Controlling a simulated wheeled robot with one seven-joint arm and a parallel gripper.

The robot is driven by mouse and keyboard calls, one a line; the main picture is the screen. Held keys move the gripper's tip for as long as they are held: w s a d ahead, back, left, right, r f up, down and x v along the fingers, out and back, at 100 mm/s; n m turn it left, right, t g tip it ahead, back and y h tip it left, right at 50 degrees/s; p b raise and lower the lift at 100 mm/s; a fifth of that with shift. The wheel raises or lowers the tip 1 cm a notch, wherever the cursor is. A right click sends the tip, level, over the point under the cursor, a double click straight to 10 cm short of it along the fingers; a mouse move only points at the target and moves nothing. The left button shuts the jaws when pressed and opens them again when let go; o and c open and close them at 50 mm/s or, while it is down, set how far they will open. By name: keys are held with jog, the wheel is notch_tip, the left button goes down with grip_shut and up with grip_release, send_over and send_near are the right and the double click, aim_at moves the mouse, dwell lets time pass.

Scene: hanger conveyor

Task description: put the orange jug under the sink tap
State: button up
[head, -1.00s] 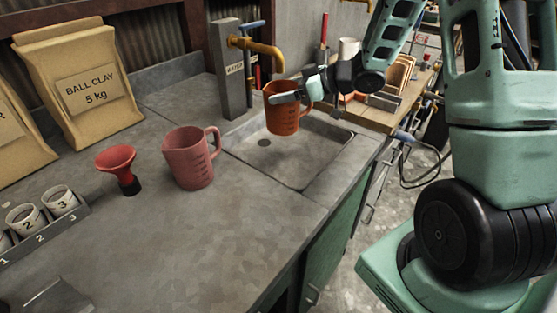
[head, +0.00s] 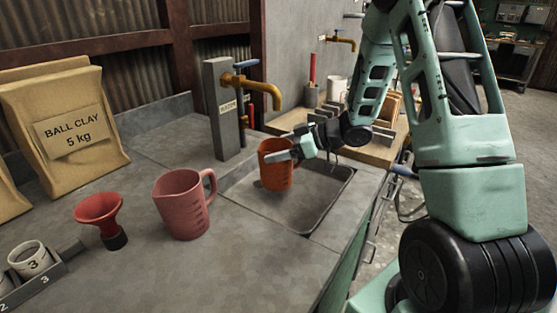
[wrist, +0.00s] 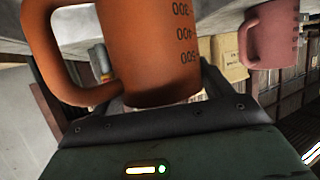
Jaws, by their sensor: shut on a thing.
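The orange jug (head: 274,172) is upright over the sink basin in the head view. My gripper (head: 291,155) is shut on it from the right. In the wrist view the jug (wrist: 150,45) fills the upper middle, with its handle at the left and printed marks on its side. The sink (head: 322,203) is a grey basin set in the counter. The sink tap (head: 262,89) is yellow with a blue lever, on a grey post behind the basin. Its spout end is above and a little behind the jug; whether they line up is hard to tell.
A pink jug (head: 183,207) stands on the counter left of the sink, and in the wrist view (wrist: 272,35). A red funnel (head: 101,215), numbered cups (head: 30,260) and a ball clay bag (head: 68,125) stand further left.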

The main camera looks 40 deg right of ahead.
jog(key=shift+f, duration=1.45)
jog(key=shift+f, duration=0.1)
jog(key=shift+f, duration=0.1)
jog(key=o, duration=1.4)
jog(key=shift+o, duration=0.2)
jog(key=shift+d+r, duration=0.1)
jog(key=shift+r, duration=0.2)
jog(key=v, duration=1.1)
jog(key=shift+s+d, duration=0.25)
jog(key=shift+s, duration=0.1)
